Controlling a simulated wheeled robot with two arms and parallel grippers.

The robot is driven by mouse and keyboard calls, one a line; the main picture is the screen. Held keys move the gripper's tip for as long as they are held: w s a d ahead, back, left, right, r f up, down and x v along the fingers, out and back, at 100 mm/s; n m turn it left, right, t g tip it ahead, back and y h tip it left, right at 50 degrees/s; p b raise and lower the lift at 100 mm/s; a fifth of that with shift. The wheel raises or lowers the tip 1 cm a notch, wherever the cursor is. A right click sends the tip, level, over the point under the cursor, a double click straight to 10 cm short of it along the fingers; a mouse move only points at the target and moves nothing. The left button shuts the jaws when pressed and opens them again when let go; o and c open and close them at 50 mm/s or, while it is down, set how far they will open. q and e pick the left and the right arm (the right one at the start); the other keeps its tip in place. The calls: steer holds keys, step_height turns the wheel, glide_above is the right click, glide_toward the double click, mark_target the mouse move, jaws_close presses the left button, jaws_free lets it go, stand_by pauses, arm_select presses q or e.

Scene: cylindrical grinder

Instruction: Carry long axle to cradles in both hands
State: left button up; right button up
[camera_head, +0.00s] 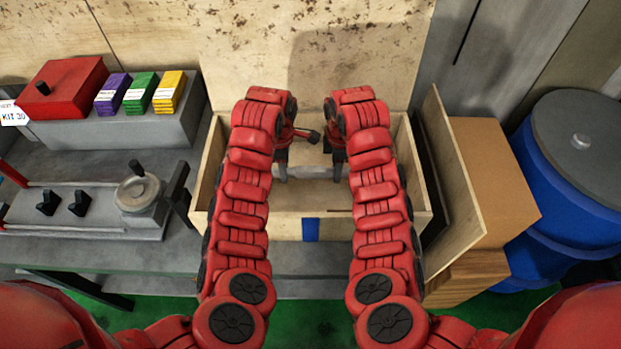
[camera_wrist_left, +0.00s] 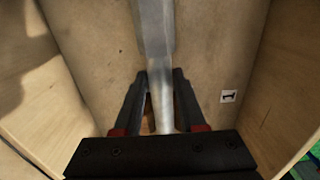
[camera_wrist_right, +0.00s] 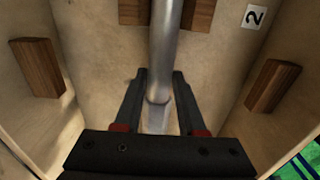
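The long axle (camera_head: 312,172) is a grey metal shaft lying level across the inside of a wooden crate (camera_head: 375,208). My left gripper (camera_head: 282,170) is over its left stretch and my right gripper (camera_head: 338,170) over its right stretch. In the left wrist view, the fingers (camera_wrist_left: 160,80) straddle the axle (camera_wrist_left: 155,30), with their tips against its sides. In the right wrist view, the fingertips (camera_wrist_right: 160,78) likewise close in on the axle (camera_wrist_right: 165,35) near a collar. Two black notched blocks, seemingly the cradles (camera_head: 48,202) (camera_head: 79,203), stand empty on the machine at left.
The crate walls rise close around both grippers, with wooden blocks (camera_wrist_right: 275,85) inside. A red box (camera_head: 62,88) and coloured packs (camera_head: 140,92) stand at the back left. A wooden panel, cardboard box (camera_head: 490,185) and blue drum (camera_head: 560,220) crowd the right.

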arm_select(q)
steer(key=o, duration=0.4)
steer(key=shift+s+r, duration=0.15)
steer(key=shift+r, duration=0.05)
arm_select(e)
steer(key=o, duration=0.4)
steer(key=shift+s+r, duration=0.15)
steer(key=shift+r, duration=0.05)
steer(key=shift+f, duration=0.1)
